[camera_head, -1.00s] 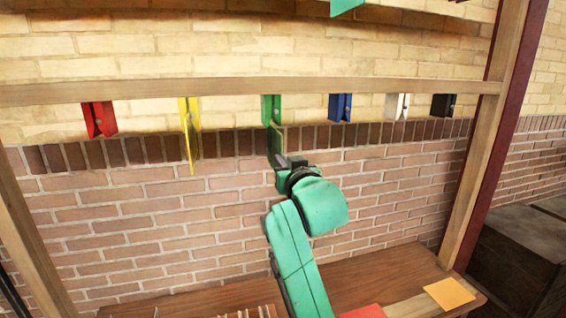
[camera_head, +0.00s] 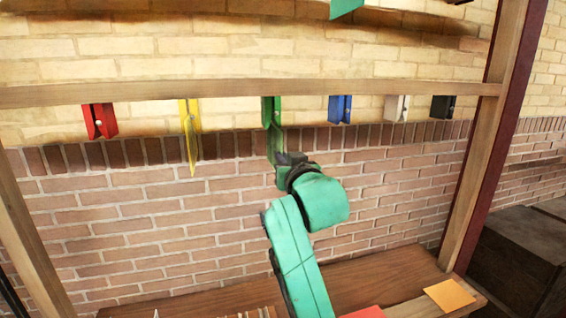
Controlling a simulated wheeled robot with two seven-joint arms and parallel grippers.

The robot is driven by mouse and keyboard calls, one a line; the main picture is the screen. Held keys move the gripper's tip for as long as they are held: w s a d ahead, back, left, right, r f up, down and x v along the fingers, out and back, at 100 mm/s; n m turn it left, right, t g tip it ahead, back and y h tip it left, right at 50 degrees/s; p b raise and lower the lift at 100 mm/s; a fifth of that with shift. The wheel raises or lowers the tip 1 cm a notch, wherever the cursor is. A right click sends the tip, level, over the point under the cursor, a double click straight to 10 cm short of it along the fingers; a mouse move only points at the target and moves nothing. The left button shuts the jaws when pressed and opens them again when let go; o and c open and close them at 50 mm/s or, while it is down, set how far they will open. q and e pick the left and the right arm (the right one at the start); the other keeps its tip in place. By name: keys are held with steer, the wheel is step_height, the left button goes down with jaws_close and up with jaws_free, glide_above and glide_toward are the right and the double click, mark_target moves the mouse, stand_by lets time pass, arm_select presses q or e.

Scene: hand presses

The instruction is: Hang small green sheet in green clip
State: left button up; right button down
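The green clip (camera_head: 271,109) hangs from the wooden rail, third from the left. The small green sheet (camera_head: 276,141) is directly below it, seen nearly edge-on. Its top edge meets or overlaps the clip's lower end; I cannot tell whether it sits between the jaws. My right gripper (camera_head: 280,160) is just under the clip at the sheet's lower end. Its fingers are small and mostly hidden by the wrist, so their opening and any hold on the sheet are unclear. My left gripper is not in view.
Red (camera_head: 100,120), yellow (camera_head: 190,115), blue (camera_head: 340,108), white (camera_head: 396,107) and black (camera_head: 443,106) clips hang along the same rail (camera_head: 230,91). A yellow sheet hangs at the yellow clip. An orange sheet (camera_head: 449,295) and a red sheet (camera_head: 364,312) lie on the table below.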

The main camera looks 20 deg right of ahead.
steer(key=shift+r, duration=1.65)
steer(key=shift+r, duration=0.1)
steer(key=c, duration=0.8)
jaws_free()
steer(key=shift+o, duration=0.2)
steer(key=shift+s, duration=0.15)
steer(key=s+b, duration=0.1)
steer(key=s, duration=0.6)
steer(key=shift+w, duration=0.15)
